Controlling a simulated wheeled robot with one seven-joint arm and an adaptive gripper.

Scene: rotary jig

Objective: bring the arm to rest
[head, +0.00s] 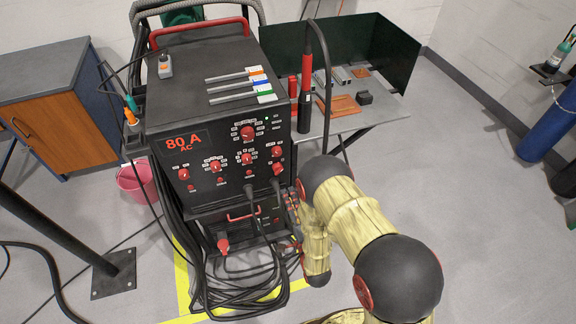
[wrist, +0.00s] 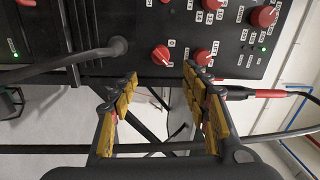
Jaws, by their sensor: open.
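My gripper (wrist: 160,88) is open in the wrist view. Its two fingers with worn yellow pads stand apart, with nothing between them. The front panel of a black welding machine (wrist: 140,50) fills the upper part of that view, with a red knob (wrist: 161,55) just beyond the fingertips. I cannot tell whether the fingertips touch the panel. In the head view, my yellow arm with black joints (head: 360,225) reaches from the lower right toward the lower right front of the machine (head: 220,140). The gripper there is largely hidden by the arm.
Cables (head: 245,295) hang and coil at the machine's foot. A table (head: 350,118) with dark screens, rods and blocks stands behind right. An orange-fronted cabinet (head: 65,130) and pink bucket (head: 137,183) are left. Gas cylinders (head: 553,125) stand far right. Right-hand floor is clear.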

